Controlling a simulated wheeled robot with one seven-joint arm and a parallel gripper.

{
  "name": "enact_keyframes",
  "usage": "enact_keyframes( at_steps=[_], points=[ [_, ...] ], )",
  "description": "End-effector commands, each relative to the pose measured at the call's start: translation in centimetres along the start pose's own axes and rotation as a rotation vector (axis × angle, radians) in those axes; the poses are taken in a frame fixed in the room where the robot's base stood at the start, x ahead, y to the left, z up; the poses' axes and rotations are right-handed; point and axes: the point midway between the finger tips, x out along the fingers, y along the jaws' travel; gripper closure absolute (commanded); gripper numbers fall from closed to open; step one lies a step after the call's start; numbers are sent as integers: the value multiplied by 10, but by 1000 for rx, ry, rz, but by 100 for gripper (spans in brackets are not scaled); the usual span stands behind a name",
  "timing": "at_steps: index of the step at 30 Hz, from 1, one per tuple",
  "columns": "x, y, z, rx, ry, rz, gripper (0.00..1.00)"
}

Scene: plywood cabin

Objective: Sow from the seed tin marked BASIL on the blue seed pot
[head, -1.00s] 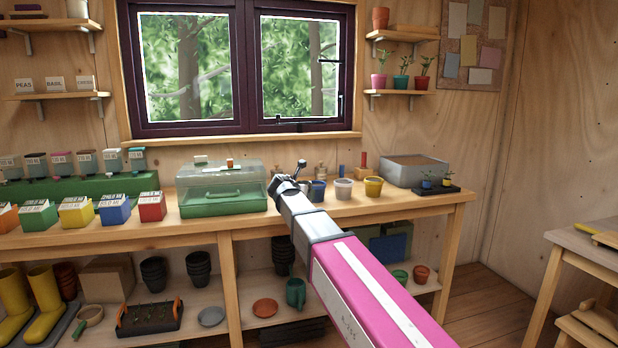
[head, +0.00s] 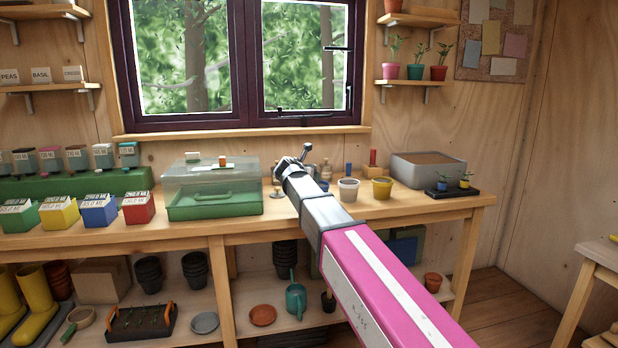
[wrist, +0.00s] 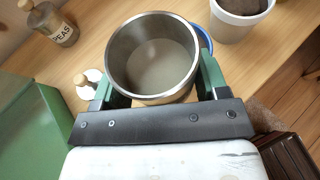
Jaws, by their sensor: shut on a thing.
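My gripper (wrist: 155,90), its green fingers either side, is shut on an open metal tin (wrist: 125,55). In the wrist view the tin is seen from above, greyish inside; no marking on it is readable. A blue rim (wrist: 206,40), likely the blue seed pot's, shows just behind the tin's right side, mostly hidden. In the head view the blue pot (head: 322,185) is largely behind my arm. My gripper (head: 298,165) is above the bench there, and the tin cannot be made out. A small card reading BASIL (head: 41,75) stands on the left wall shelf.
A white pot (head: 348,190) and yellow pot (head: 382,189) stand right of the blue one. A corked PEAS bottle (wrist: 55,25) is near the tin. A clear-lidded green box (head: 213,190) stands left. A grey bin (head: 428,170) and black tray (head: 452,193) are right.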

Motion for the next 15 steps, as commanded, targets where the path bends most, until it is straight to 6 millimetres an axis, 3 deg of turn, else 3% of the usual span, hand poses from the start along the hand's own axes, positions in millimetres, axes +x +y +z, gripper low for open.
enact_keyframes(
  at_steps=[8,15],
  points=[
    [-1,0,1,7,11,-1,60],
    [-7,3,6,60,145,20,60]
  ],
)
